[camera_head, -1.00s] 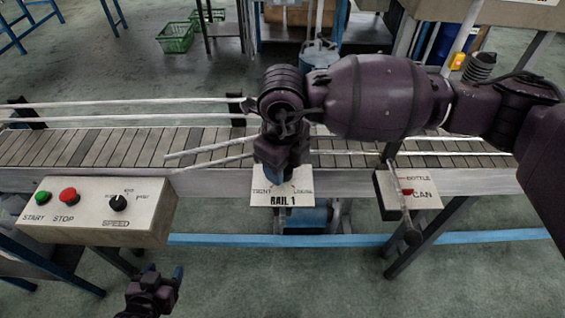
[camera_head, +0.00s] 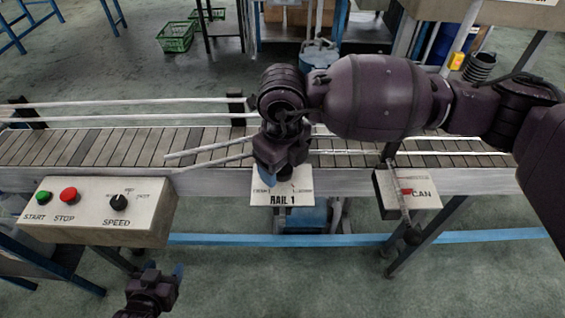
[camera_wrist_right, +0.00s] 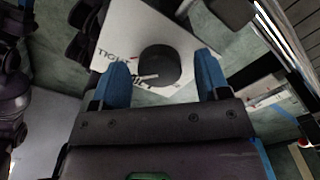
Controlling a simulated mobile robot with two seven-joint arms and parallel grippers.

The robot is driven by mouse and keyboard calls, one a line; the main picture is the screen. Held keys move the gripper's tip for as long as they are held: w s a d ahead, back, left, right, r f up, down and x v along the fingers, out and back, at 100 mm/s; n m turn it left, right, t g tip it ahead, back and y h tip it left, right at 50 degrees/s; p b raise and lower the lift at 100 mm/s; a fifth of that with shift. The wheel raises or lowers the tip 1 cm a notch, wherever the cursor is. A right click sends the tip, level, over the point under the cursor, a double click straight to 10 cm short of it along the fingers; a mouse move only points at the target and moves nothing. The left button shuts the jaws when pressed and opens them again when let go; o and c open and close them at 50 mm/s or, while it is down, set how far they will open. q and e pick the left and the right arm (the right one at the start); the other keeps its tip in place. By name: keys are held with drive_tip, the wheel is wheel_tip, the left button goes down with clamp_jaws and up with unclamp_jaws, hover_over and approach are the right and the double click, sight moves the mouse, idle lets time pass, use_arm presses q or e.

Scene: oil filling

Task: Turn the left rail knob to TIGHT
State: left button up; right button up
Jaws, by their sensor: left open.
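The white RAIL 1 plate (camera_head: 283,192) is on the front edge of the conveyor, partly hidden under my right gripper (camera_head: 277,170). In the right wrist view, the round black knob (camera_wrist_right: 162,64) sits on the plate between the blue fingertips of my right gripper (camera_wrist_right: 163,78). The fingers are open, with a gap on each side of the knob. The knob's white pointer mark faces left, below the TIGHT label (camera_wrist_right: 115,55). In the head view the knob is hidden by my gripper. My left gripper (camera_head: 163,272) is open and empty, low in front of the conveyor.
A control box (camera_head: 97,212) with green START, red STOP and a SPEED knob stands at the left. A BOTTLE/CAN selector box (camera_head: 425,195) is right of the plate, close under my right arm. The conveyor (camera_head: 80,147) with its guide rails runs behind.

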use_arm(q)
drive_tip(key=shift+s+f, duration=0.2)
use_arm(e)
wheel_tip(320, 180, up, 11)
idle(0.6)
use_arm(q)
drive_tip(key=shift+w+r, duration=0.1)
drive_tip(key=shift+w, duration=0.05)
use_arm(e)
drive_tip(key=shift+f, duration=0.1)
drive_tip(key=shift+s+f, duration=0.1)
